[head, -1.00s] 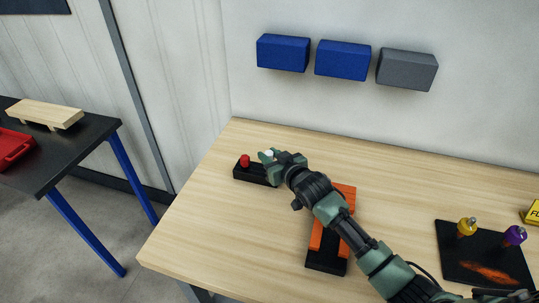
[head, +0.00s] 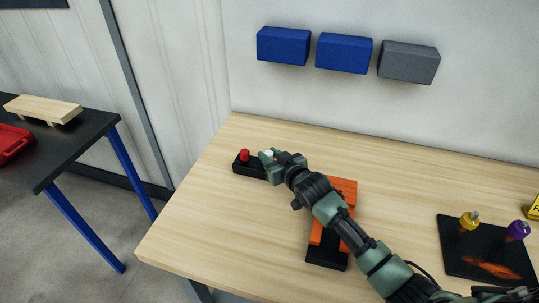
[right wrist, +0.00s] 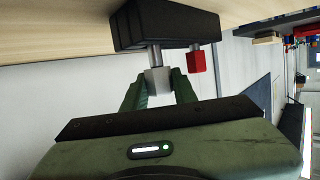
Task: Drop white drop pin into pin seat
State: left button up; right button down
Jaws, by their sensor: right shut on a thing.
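The white drop pin (right wrist: 157,81) has a white head and a grey metal shaft. My right gripper (head: 268,156) is shut on its head, which also shows between the fingers in the head view (head: 268,153). The shaft meets the face of a small black block (right wrist: 165,24) at the table's left side; how deep it sits in the block I cannot tell. A red pin (right wrist: 196,60) stands in the same block, beside the white one. No part is labelled as the pin seat. My left gripper is not in view.
An orange and black fixture (head: 327,258) lies partly under my right arm. A black board (head: 468,262) with a yellow-topped pin (head: 469,221) and a purple-topped pin (head: 518,230) lies at the right. A dark side table (head: 70,150) stands at the left.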

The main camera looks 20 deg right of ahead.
jog(key=shift+f+b, duration=0.3)
jog(key=shift+f, duration=0.25)
jog(key=c, duration=1)
grip_release()
jog(key=shift+c, duration=0.2)
